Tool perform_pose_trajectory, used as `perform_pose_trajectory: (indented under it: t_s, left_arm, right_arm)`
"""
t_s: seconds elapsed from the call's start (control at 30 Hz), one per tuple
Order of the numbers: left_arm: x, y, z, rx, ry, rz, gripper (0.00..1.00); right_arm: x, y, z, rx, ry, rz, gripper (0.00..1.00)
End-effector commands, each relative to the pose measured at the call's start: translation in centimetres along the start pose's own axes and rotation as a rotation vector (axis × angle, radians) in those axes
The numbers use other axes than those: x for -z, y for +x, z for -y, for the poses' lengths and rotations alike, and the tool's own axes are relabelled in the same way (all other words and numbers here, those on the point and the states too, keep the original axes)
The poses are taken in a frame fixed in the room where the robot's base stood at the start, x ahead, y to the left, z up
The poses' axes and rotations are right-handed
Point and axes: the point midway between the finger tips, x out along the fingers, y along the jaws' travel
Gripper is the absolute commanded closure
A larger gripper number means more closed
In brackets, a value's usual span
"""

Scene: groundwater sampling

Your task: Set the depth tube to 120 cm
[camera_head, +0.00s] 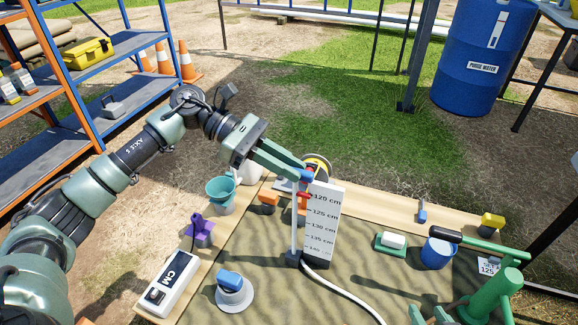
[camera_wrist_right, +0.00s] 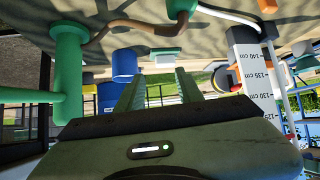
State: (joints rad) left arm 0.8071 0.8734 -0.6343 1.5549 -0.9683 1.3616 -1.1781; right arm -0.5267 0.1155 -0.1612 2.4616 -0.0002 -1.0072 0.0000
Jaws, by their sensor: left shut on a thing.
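The depth tube (camera_head: 294,222) is a thin white upright tube beside a white scale board (camera_head: 322,232) marked from 120 cm at the top to 140 cm near the bottom. A red pointer (camera_head: 304,195) sits close to the 120 cm line; its exact reading is too small to tell. My left gripper (camera_head: 304,176) is shut on the blue knob (camera_head: 307,174) at the tube's top. My right gripper (camera_head: 430,313) is low at the front right; in the right wrist view its fingers (camera_wrist_right: 160,78) are apart with nothing between them. The scale board also shows there (camera_wrist_right: 258,75).
A white hose (camera_head: 345,293) curves forward from the board's base.

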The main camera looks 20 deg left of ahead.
Motion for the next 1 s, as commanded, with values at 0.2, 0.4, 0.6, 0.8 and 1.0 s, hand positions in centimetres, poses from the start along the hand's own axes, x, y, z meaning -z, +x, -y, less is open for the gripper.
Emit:
perform_pose_trajectory:
  t_s: [0.2,0.4,0.6,0.8,1.0]
  left_arm:
    - [-0.5,-0.3,-0.2,-0.007,0.007,0.007,0.62]
    - [-0.4,-0.2,-0.1,-0.005,0.005,0.005,0.62]
    - [-0.4,-2.0,-0.2,-0.008,0.004,0.004,0.62]
    - [-0.4,-5.6,-0.2,-0.009,0.004,0.005,0.62]
    - [-0.4,-7.8,-0.1,-0.007,0.005,0.006,0.62]
  right_arm:
    - [0.1,0.0,0.0,0.000,0.000,-0.001,0.64]
    - [0.1,0.0,0.0,-0.001,0.000,-0.001,0.64]
    - [-0.2,-0.1,0.0,-0.001,0.000,0.017,0.64]
    - [-2.1,-0.6,-0.2,-0.004,0.002,0.101,0.64]
    - [-3.0,-0.9,-0.3,-0.007,0.002,0.144,0.64]
